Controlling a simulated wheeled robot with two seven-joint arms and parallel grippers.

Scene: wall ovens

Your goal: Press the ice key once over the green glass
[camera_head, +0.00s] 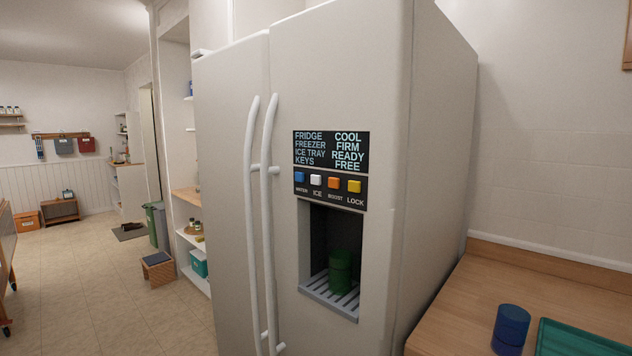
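The white ice key (316,180) is on the key panel of the fridge door (375,60). It sits between the blue water key (299,176) and the orange boost key (333,183), with a yellow lock key (354,186) at the right. The display (330,150) above reads fridge cool, freezer firm, ice tray ready, keys free. The green glass (341,270) stands upright on the slatted tray (318,296) in the dispenser recess below the keys. Neither of my grippers is in view.
A wooden counter (470,307) at the right holds a blue cup (511,327) and a green tray (580,342). Two long door handles (268,220) stick out left of the dispenser. The floor (95,285) at the left is mostly clear.

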